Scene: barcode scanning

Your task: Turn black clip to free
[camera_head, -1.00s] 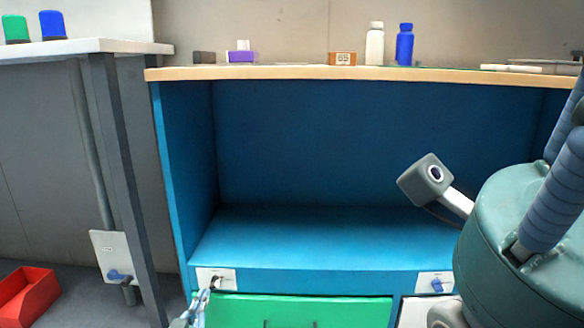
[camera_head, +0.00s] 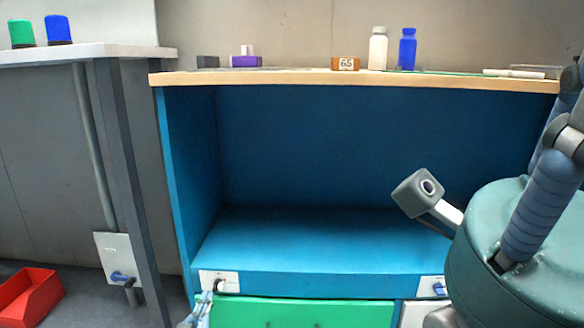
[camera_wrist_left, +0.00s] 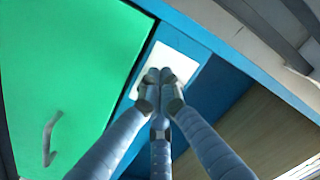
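The black clip (camera_head: 218,284) is small and dark on a white plate (camera_head: 230,276) at the left of the blue cabinet's lower front edge. My left gripper (camera_head: 208,297) is at the clip, coming from below. In the left wrist view its ribbed fingers (camera_wrist_left: 160,82) converge close together in front of the white plate (camera_wrist_left: 178,60). The clip is hidden behind the fingertips there, so whether they grip it cannot be told.
A green panel (camera_head: 300,313) lies just below the plate; its handle (camera_wrist_left: 50,138) shows in the left wrist view. A second white plate with a blue clip (camera_head: 438,289) is on the right. The cabinet shelf (camera_head: 310,240) is empty.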

